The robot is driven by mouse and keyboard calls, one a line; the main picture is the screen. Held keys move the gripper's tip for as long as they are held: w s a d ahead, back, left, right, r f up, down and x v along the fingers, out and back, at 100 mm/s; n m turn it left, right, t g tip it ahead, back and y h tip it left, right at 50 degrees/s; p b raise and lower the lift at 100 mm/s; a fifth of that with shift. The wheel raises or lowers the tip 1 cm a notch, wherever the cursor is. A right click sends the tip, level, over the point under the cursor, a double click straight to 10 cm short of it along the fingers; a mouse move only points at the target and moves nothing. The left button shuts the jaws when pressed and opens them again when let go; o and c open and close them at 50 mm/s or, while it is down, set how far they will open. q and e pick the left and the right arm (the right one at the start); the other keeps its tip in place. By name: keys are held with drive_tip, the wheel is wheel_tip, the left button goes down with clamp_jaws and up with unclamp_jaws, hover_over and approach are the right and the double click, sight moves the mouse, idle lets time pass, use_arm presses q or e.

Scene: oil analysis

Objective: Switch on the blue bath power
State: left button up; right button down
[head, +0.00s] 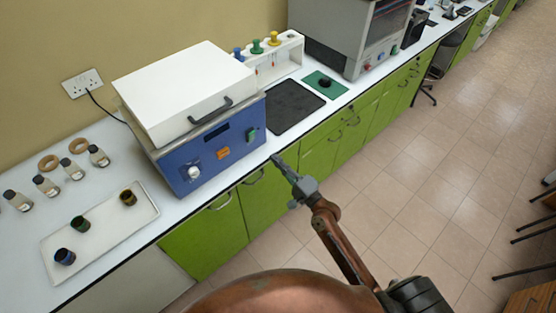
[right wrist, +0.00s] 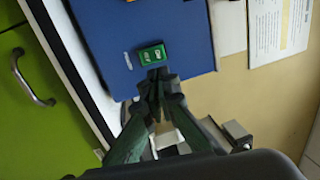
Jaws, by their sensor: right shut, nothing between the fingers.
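The blue bath (head: 200,135) with a white lid stands on the white counter by the wall. Its blue front carries a white knob, an orange switch or display (head: 223,153) and a green power switch (head: 251,135) at the right end. In the right wrist view the green switch (right wrist: 152,55) sits on the blue panel, just past the fingertips. My right gripper (head: 275,160) is shut and empty, in front of the bath's lower right; its tips also show in the right wrist view (right wrist: 155,76). I cannot tell if they touch the switch. My left gripper is out of view.
A dark mat (head: 295,108) lies right of the bath, with a white rack (head: 275,62) of coloured-top items behind it. A tray (head: 100,235) with several dark cups is at left. Green cabinets (head: 205,237) stand below the counter edge.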

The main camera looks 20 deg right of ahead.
sight(253, 135)
drive_tip(key=p+x, duration=0.1)
drive_tip(key=x, duration=0.9)
drive_tip(key=shift+w, duration=0.15)
